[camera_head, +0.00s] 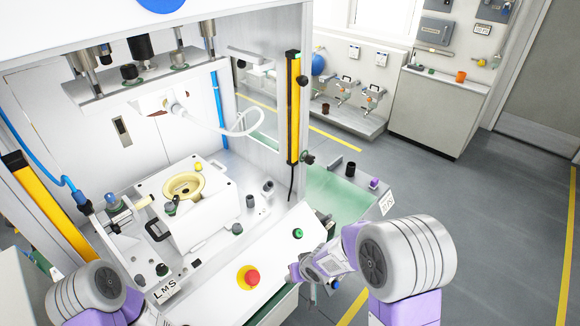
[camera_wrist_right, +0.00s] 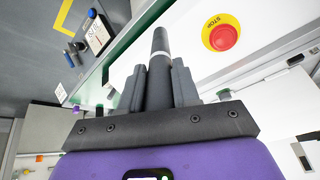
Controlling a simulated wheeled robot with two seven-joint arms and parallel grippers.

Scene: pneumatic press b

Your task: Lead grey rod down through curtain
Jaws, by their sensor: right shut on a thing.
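In the right wrist view my right gripper (camera_wrist_right: 160,70) is shut on a dark grey tapered rod (camera_wrist_right: 160,40) with a pale ring. The rod points away from the palm, beside the red stop button. In the head view my right gripper (camera_head: 293,272) is at the front edge of the press's sloped panel, right of the button; the rod is not clearly visible there. The light curtain's yellow posts stand at the right (camera_head: 293,110) and left (camera_head: 45,205) of the press opening. My left arm is at the bottom left; its gripper is out of view.
The red stop button (camera_head: 248,277) and a green button (camera_head: 298,233) sit on the sloped panel. Inside the press stands a white block with a cream ring (camera_head: 184,186). A green-topped side shelf (camera_head: 335,199) is at right. A white cable hangs in the opening.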

